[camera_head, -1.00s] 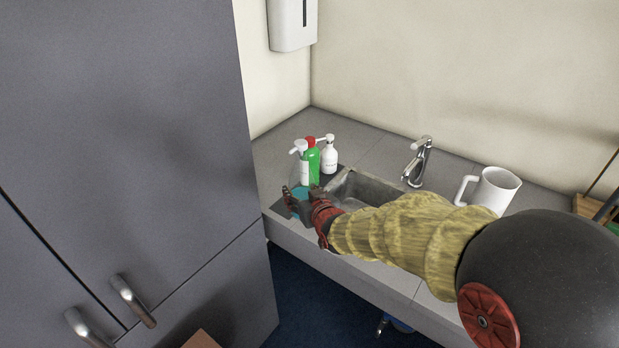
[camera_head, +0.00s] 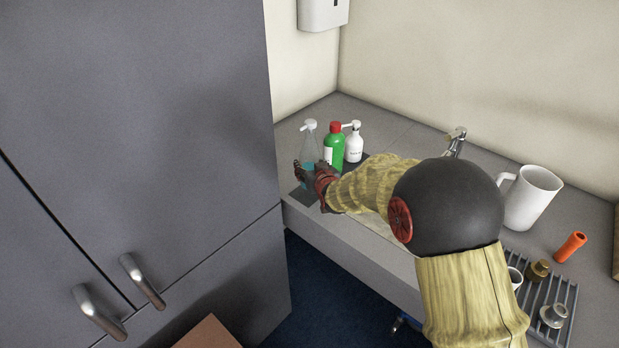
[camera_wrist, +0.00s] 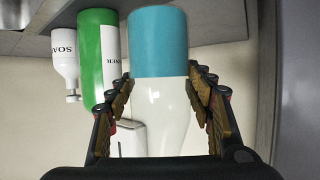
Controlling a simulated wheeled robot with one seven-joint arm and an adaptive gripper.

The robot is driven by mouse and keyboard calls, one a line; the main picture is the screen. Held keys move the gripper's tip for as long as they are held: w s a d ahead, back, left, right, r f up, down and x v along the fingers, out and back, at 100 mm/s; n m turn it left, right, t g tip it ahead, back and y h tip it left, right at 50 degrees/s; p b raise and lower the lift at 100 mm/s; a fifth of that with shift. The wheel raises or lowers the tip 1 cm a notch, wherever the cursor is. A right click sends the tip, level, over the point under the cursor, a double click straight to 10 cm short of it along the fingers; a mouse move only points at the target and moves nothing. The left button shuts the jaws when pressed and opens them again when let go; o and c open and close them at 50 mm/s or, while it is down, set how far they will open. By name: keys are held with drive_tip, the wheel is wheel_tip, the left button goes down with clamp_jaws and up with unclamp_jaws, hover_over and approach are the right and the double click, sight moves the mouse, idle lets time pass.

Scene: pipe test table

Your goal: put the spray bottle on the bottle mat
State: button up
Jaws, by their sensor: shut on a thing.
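The spray bottle (camera_head: 309,150) is clear with teal liquid low down and a white spray head. It is roughly upright at the left end of the counter, left of the green bottle. My gripper (camera_head: 309,173) is shut on it from the front, with a finger on each side. In the wrist view the spray bottle (camera_wrist: 158,42) appears upside down between the fingers of my gripper (camera_wrist: 160,112). A dark flat patch (camera_head: 305,201), seemingly the bottle mat, lies at the counter's front edge below my gripper. I cannot tell whether the bottle's base touches it.
A green bottle with a red cap (camera_head: 334,146) and a white soap bottle (camera_head: 354,146) stand close on the right. A tall grey cabinet (camera_head: 140,130) is close on the left. A faucet (camera_head: 457,143), white pitcher (camera_head: 533,198), orange cylinder (camera_head: 570,247) and rack (camera_head: 545,300) are farther right.

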drive_tip(key=shift+w+a+f, duration=0.2)
drive_tip(key=shift+w+f, duration=0.3)
drive_tip(key=shift+w+f+b, duration=0.1)
drive_tip(key=shift+f+b, duration=0.4)
drive_tip(key=shift+f, duration=1.1)
drive_tip(key=shift+f, duration=0.2)
drive_tip(key=o, duration=1.5)
drive_tip(key=shift+o, duration=0.8)
